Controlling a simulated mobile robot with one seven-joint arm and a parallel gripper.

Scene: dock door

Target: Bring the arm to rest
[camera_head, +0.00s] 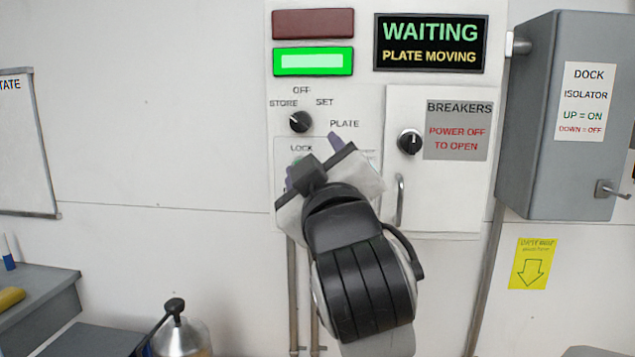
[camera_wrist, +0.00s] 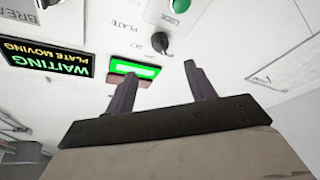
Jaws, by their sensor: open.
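My gripper (camera_head: 312,160) is in front of the lower left part of the white control panel (camera_head: 371,22) in the head view. It hides part of the area round the LOCK label. In the wrist view my gripper (camera_wrist: 160,82) shows two dark purple fingers spread apart with nothing between them. The selector knob (camera_head: 301,122), marked STORE, OFF, SET and PLATE, is just above and left of the gripper; it also shows in the wrist view (camera_wrist: 160,44). A green button (camera_wrist: 180,5) beside LOCK shows in the wrist view.
A display (camera_head: 430,43) reads WAITING, PLATE MOVING. A green lamp (camera_head: 313,62) is lit below a dark red one (camera_head: 313,23). Right are the breaker door (camera_head: 456,190) with its knob (camera_head: 410,141) and handle (camera_head: 399,200), and a grey isolator box (camera_head: 540,120).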

